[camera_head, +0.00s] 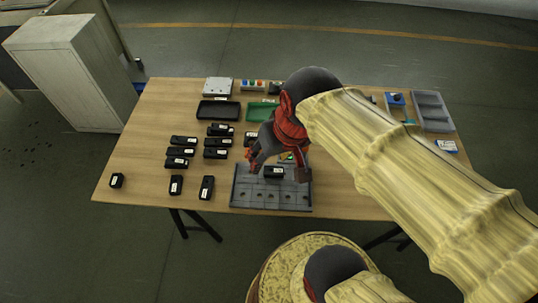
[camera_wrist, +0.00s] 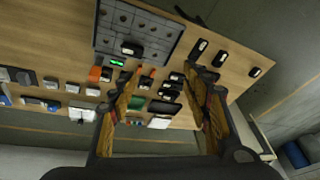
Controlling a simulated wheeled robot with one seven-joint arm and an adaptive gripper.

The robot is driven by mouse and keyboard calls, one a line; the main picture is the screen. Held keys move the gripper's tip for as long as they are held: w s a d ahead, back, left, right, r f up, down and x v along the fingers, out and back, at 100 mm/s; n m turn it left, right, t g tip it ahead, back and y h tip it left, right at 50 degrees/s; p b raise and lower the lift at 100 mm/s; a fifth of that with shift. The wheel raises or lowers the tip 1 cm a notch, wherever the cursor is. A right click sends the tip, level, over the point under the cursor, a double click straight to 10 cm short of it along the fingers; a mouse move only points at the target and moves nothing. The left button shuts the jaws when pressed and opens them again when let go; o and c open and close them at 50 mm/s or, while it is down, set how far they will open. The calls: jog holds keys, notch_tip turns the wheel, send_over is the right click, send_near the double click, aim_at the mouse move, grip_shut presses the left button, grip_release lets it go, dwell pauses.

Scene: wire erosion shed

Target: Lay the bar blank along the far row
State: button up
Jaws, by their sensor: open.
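A grey plate (camera_head: 270,198) with rows of holes lies at the table's front middle; it also shows in the wrist view (camera_wrist: 150,28). A short black bar with a white label (camera_head: 274,172) appears to lie flat at the plate's far side, lengthwise left to right; the wrist view shows it too (camera_wrist: 131,49). I cannot tell whether this is the bar blank or exactly how it sits over the holes. My gripper (camera_head: 277,167) is above the plate's far part, fingers apart. In the wrist view my gripper (camera_wrist: 162,75) is open, with nothing held between the fingers.
Several similar black blocks (camera_head: 181,151) stand left of the plate, one alone at far left (camera_head: 116,180). Behind are a black tray (camera_head: 218,110), a green tray (camera_head: 262,111) and a light box (camera_head: 218,86). A grey bin (camera_head: 433,111) is at right. The table's left part has free room.

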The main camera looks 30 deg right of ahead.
jog(key=r+n+t, duration=0.1)
jog(key=s+a+r+n, duration=0.1)
jog(key=shift+s+r+t, duration=0.1)
jog(key=shift+r+t, duration=0.2)
jog(key=shift+t, duration=0.1)
